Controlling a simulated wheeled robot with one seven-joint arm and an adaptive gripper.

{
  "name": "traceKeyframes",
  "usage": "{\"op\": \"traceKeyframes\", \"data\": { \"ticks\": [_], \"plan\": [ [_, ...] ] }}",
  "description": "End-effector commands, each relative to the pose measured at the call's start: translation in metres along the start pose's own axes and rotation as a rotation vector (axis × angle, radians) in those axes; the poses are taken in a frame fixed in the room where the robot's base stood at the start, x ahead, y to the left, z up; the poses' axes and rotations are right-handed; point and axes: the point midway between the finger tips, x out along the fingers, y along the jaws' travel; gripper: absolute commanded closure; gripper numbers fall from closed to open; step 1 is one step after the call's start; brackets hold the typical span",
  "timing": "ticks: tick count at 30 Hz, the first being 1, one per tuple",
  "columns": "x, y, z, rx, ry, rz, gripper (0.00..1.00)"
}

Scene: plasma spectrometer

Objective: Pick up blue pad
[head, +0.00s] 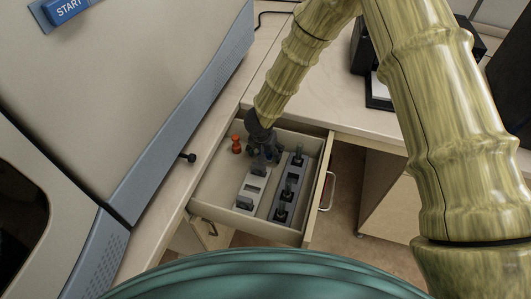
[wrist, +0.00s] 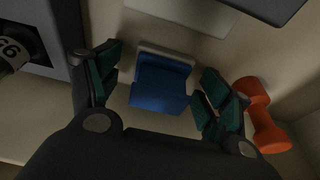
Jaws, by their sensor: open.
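A blue pad (wrist: 160,88) shows in the middle of the wrist view, with a pale grey strip along its upper edge. My gripper (wrist: 161,80) is open, with one green-padded finger on each side of the pad and a gap to it on both sides. In the head view my gripper (head: 266,152) is down inside the open drawer (head: 214,184), at the far end of a light grey tray (head: 250,187). The blue pad cannot be made out in the head view, where my gripper covers that spot.
An orange dumbbell-shaped piece (head: 236,144) stands close left of my gripper; in the wrist view it lies right of the right finger. A dark grey rack (head: 291,186) with several black upright parts is beside the tray. Drawer walls surround everything. The spectrometer (head: 150,80) is at left.

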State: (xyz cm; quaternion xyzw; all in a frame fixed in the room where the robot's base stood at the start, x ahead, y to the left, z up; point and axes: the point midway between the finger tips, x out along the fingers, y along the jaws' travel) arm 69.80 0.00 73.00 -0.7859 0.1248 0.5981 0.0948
Motion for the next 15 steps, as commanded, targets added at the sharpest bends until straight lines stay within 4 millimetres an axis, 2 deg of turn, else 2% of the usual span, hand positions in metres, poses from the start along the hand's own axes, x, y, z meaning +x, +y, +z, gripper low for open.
{"op": "traceKeyframes", "data": {
  "ticks": [4,5,12,15],
  "plan": [
    [-0.0003,-0.0002,-0.0004,0.0,0.001,0.0,0.21],
    [-0.0004,-0.0002,-0.0004,0.0,0.001,0.0,0.25],
    [-0.0005,-0.0002,-0.0005,0.0,0.001,-0.001,0.69],
    [-0.0006,-0.0002,-0.0006,0.0,0.001,-0.001,0.71]
  ]
}}
